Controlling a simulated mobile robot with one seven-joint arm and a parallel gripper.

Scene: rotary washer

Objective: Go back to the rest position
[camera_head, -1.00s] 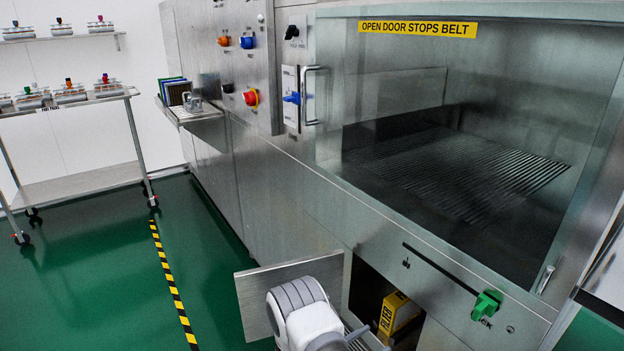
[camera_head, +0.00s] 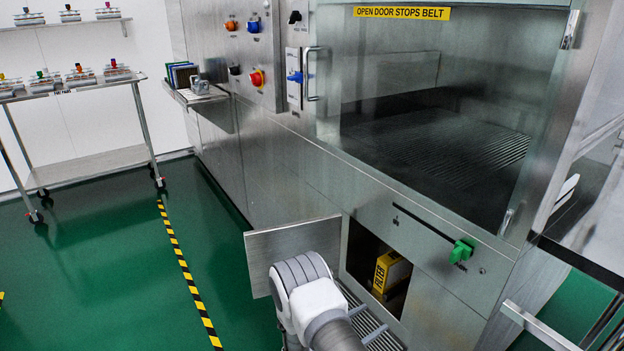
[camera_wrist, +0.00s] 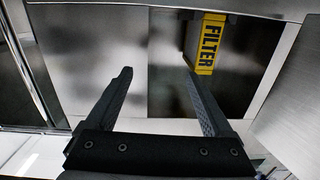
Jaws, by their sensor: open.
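My gripper (camera_wrist: 160,98) is open and empty in the wrist view, its two dark fingers spread apart in front of the steel washer front. A yellow box marked FILTER (camera_wrist: 207,45) shows beyond the right finger, apart from it. In the head view the yellow filter (camera_head: 391,272) sits inside the open lower compartment of the washer. My white and grey arm shows at the bottom centre of the head view; the fingers cannot be made out there.
The open compartment door (camera_head: 285,250) stands out beside my arm. A green handle (camera_head: 461,251) sits at the right end of a slot. A trolley (camera_head: 90,165) with jars stands at the left. Green floor (camera_head: 120,260) is clear between them.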

